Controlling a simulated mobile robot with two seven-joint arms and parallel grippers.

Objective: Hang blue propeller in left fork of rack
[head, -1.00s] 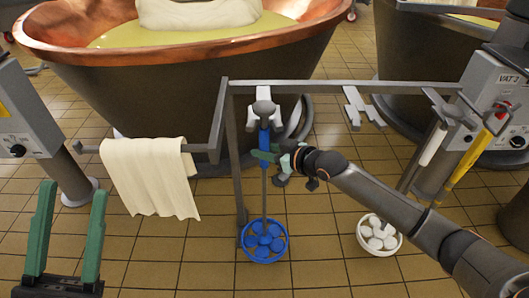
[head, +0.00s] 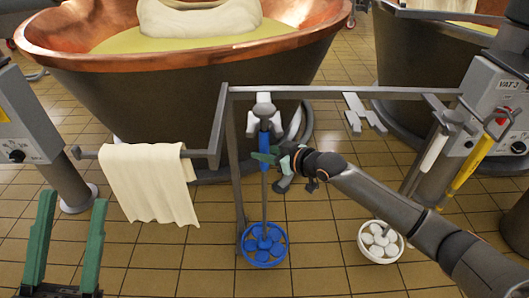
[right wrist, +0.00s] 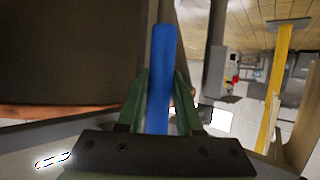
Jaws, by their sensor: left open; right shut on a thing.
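The blue propeller (head: 264,244) hangs upright, its slotted disc low near the floor and its blue grip at the top of a thin shaft. The rack (head: 330,91) is a grey metal frame. Its left fork (head: 264,106) is pale, and the top of the blue grip is at this fork; I cannot tell whether it rests on it. My right gripper (head: 268,158) is shut on the blue grip just below the fork. In the right wrist view the blue grip (right wrist: 160,75) stands between the green fingers. My left gripper (head: 68,245) is open and empty at the lower left.
Another fork (head: 358,112) on the rack is empty. A white propeller (head: 380,242) hangs at the right. A cream cloth (head: 150,182) hangs on the left rail. A copper vat (head: 190,75) stands behind the rack. Tiled floor lies open below.

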